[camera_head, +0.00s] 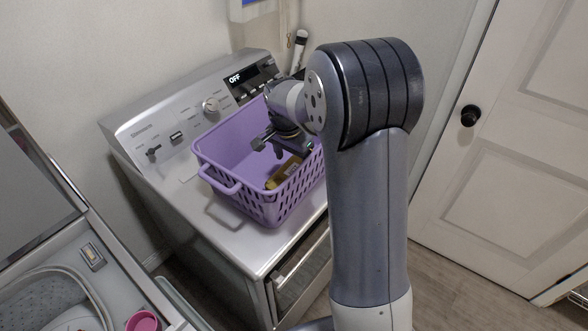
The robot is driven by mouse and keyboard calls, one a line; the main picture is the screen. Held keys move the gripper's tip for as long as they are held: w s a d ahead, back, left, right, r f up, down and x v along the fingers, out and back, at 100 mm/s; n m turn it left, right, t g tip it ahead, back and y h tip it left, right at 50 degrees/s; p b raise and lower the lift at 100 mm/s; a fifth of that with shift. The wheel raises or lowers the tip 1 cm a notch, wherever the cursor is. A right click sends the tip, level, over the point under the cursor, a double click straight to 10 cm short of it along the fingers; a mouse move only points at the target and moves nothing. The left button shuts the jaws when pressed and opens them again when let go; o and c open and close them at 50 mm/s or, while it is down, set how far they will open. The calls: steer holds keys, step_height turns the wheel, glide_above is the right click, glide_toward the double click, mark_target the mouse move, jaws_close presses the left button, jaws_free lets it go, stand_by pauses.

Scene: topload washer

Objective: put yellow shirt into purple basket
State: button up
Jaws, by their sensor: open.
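The purple basket (217,157) stands on the flat top of the silver machine, with a handle at its front left. A small yellow item (284,172), which looks like the folded yellow shirt, lies inside the basket near its front right wall. It shows partly through the wall's slots. My gripper (277,146) is open, inside or just above the basket's opening, a little above the yellow item. My arm hides the basket's right end, and I cannot tell whether the fingers touch the item.
The silver machine (186,190) has a raised control panel (205,108) with knobs behind the basket. An open topload washer (60,262) is at the lower left, with a pink cup (143,321) by it. A white door (500,150) is at the right.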

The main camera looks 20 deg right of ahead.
mark_target(291, 171)
step_height(291, 171, up, 6)
steer(key=shift+s+a+r, duration=0.25)
steer(key=shift+s+a, duration=0.1)
